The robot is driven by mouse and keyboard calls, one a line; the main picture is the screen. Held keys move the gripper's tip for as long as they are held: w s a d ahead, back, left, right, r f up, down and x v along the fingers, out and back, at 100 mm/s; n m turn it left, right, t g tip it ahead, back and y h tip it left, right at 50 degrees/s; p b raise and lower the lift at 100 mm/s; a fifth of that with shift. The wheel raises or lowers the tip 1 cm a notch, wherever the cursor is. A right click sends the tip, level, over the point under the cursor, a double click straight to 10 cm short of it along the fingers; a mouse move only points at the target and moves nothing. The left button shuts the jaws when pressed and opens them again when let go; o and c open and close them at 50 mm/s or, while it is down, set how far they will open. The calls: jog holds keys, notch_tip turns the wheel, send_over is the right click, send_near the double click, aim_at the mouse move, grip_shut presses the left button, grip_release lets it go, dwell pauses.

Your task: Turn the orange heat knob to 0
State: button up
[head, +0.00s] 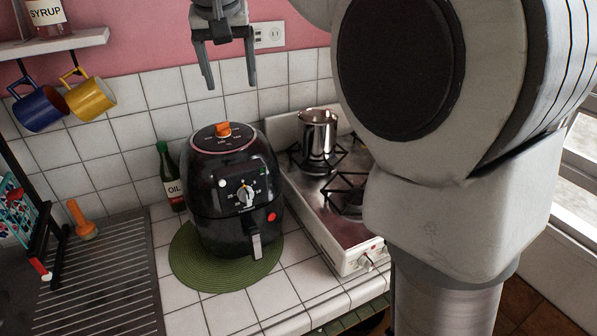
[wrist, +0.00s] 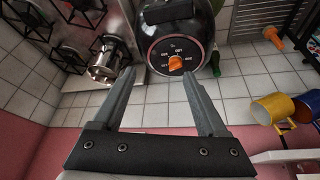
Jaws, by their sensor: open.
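The orange heat knob (head: 223,129) sits on the round top of a black air fryer (head: 207,190), with a dial of white marks around it. It also shows in the wrist view (wrist: 176,63), where the marks are too small to read surely. My gripper (head: 231,86) is open and empty, its fingers pointing down, above and apart from the fryer. In the wrist view my gripper (wrist: 149,72) has the knob beyond and between its spread fingertips.
A green mat (head: 190,275) lies under the fryer. An oil bottle (head: 171,178) stands behind left. A stove (head: 330,215) with a metal pot (head: 317,134) is at the right. A blue mug (head: 40,108) and a yellow mug (head: 90,98) hang at the left.

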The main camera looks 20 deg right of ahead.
jog(key=s+d+f+b, duration=0.1)
jog(key=s+d+f, duration=0.1)
jog(key=s, duration=0.3)
jog(key=s+d+f+b, duration=0.1)
jog(key=s+d+f, duration=0.2)
jog(key=s+f, duration=0.2)
jog(key=s+d+f+n+b, duration=0.1)
jog(key=s+d+f, duration=0.1)
jog(key=s, duration=0.4)
jog(key=shift+s+d+f, duration=0.3)
jog(key=shift+d+f, duration=0.1)
jog(key=shift+f, duration=0.25)
